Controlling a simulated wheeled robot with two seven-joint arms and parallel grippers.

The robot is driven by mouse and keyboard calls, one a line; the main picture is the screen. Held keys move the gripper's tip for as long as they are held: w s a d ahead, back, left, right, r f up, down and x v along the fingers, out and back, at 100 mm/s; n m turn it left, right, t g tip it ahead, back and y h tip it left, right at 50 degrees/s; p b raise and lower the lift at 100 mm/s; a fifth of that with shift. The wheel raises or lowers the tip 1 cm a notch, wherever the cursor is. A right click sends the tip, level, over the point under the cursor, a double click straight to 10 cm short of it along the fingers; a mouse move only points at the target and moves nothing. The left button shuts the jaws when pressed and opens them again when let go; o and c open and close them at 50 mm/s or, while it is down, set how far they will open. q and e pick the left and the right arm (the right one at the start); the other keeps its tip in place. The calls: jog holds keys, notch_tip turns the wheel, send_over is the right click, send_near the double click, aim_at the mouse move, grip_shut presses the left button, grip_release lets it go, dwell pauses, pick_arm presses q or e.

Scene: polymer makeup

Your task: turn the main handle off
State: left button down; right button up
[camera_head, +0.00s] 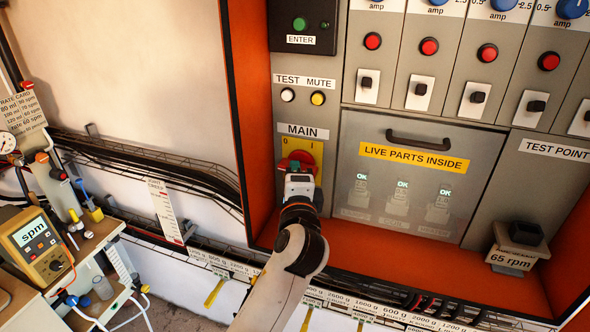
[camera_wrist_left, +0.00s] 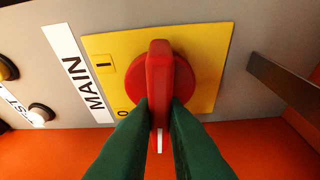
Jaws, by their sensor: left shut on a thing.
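The main handle (camera_head: 297,161) is a red knob on a yellow plate (camera_head: 290,147) under the MAIN label, with marks 0 and I at the plate's top. In the left wrist view, the red handle (camera_wrist_left: 160,70) stands over a round red base. A white mark shows at its lower end, toward the bottom of that view; the 0 and I marks lie at the left. My left gripper (camera_wrist_left: 159,112) has its green fingers on both sides of the handle, shut on it. In the head view, my left gripper (camera_head: 299,180) covers the handle's lower part. My right gripper is out of view.
A grey cover (camera_head: 404,178) marked LIVE PARTS INSIDE, with a dark pull (camera_head: 417,142), is right of the handle. White and yellow buttons (camera_head: 317,98) sit above. The orange cabinet wall (camera_head: 252,110) is close on the left. A yellow meter (camera_head: 38,245) stands lower left.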

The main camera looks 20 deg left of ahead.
pick_arm(q)
jog(key=shift+n+g, duration=0.3)
jog(key=shift+n, duration=0.3)
jog(key=c, duration=1.5)
grip_release()
jog(key=shift+o, duration=0.2)
jog(key=shift+s+d+p, duration=0.25)
jog(key=shift+s+p, duration=0.1)
jog(key=shift+s, duration=0.2)
jog(key=v, duration=1)
jog(key=shift+s+p, duration=0.4)
jog(key=shift+s, duration=0.05)
